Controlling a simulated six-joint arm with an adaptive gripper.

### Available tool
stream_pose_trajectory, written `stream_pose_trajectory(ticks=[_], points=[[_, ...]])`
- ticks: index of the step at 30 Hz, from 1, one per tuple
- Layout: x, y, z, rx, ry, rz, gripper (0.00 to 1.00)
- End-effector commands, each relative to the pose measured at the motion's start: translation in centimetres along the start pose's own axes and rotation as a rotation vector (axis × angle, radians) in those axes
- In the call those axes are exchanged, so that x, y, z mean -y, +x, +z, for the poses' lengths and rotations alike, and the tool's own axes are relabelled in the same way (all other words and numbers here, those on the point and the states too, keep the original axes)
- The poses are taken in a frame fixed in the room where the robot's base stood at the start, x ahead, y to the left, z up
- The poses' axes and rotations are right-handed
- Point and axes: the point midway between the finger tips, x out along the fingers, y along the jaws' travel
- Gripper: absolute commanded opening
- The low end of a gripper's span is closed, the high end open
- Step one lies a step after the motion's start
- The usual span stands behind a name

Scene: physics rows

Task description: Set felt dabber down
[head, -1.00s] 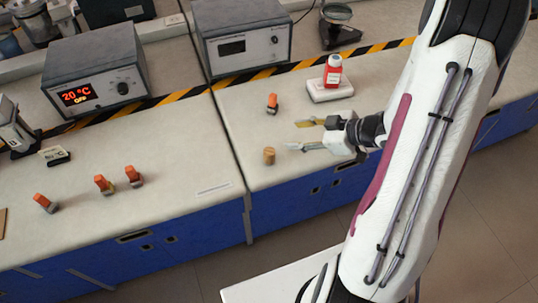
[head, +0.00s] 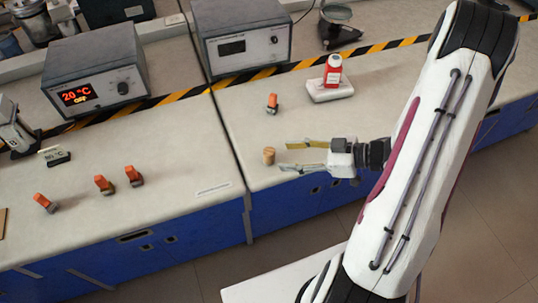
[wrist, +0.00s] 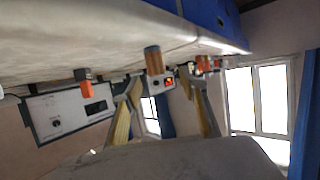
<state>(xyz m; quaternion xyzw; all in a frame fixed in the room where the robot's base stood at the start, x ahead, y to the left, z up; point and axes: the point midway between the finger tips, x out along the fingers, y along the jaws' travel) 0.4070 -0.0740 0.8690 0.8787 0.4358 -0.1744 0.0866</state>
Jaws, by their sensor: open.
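A short tan cylinder (head: 269,156), which I take to be the felt dabber, stands upright on the right-hand bench near its front edge. In the wrist view, which is upside down, the dabber (wrist: 154,60) shows a greenish-grey end at the bench and a brown body. My gripper (head: 285,155) is open and empty, to the right of the dabber. Its yellowish fingers point left at the dabber. In the wrist view the dabber appears between and beyond the fingertips (wrist: 165,85), with a visible gap to them.
An orange-capped piece (head: 272,103) stands behind the dabber. A red bottle (head: 333,70) sits on a white block (head: 331,90) farther back. Several orange-capped pieces (head: 104,185) are on the left bench. A grey instrument (head: 245,38) stands at the back. Bench around the dabber is clear.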

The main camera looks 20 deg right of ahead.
Motion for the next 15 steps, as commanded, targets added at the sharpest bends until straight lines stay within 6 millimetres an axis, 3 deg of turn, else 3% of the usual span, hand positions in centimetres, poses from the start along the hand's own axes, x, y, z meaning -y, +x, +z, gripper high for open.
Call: stream_pose_trajectory(ticks=[9, 15], points=[[0.0, 2.1, 0.0, 0.0, 0.0, -0.002, 0.43], [-0.1, 2.3, 0.0, 0.001, 0.001, 0.0, 0.43]])
